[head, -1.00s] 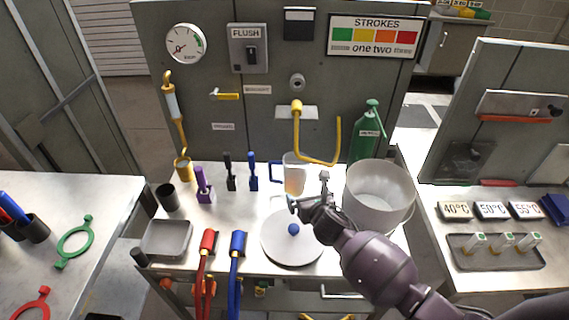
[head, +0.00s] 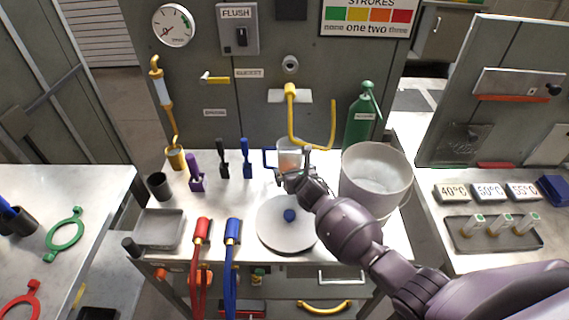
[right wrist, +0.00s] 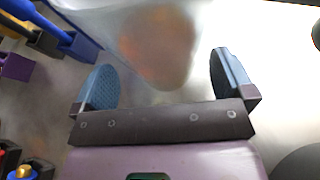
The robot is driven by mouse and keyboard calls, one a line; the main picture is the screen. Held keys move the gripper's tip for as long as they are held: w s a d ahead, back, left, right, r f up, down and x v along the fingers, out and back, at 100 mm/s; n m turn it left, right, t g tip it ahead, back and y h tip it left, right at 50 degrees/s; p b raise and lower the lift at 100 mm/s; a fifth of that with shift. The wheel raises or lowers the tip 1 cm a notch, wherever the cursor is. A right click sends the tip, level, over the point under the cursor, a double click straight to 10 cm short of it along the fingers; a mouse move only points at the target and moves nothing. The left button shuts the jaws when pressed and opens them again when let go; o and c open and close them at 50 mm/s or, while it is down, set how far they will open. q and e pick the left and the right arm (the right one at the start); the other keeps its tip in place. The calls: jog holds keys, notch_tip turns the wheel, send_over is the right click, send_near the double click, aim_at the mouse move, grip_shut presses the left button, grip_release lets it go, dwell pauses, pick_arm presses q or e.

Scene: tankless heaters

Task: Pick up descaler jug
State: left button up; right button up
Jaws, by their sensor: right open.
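A clear jug (head: 289,150) with a blue handle on its left side and orange contents low inside stands on the bench, below the yellow pipe. My right gripper (head: 293,165) is in front of it and hides its lower part. In the right wrist view the jug (right wrist: 155,35) shows blurred and translucent, ahead of and between the two spread blue-padded fingers (right wrist: 160,75). The fingers are open, and I cannot tell whether they touch the jug. My left gripper is out of view.
A white bucket (head: 375,175) stands close to the right of my right gripper. A round white lid (head: 275,235) with a blue knob lies in front. A green bottle (head: 360,125) stands behind. Black and blue upright tools (head: 246,160) are left of the jug.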

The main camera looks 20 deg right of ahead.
jog(key=shift+x, duration=0.95)
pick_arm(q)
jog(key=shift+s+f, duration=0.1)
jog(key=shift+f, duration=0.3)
pick_arm(e)
jog(key=shift+c, duration=0.5)
jog(key=c, duration=1)
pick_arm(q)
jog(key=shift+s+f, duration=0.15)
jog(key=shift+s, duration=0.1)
pick_arm(e)
jog(key=shift+c, duration=0.2)
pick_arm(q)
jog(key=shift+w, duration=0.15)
pick_arm(e)
jog(key=shift+r, duration=0.15)
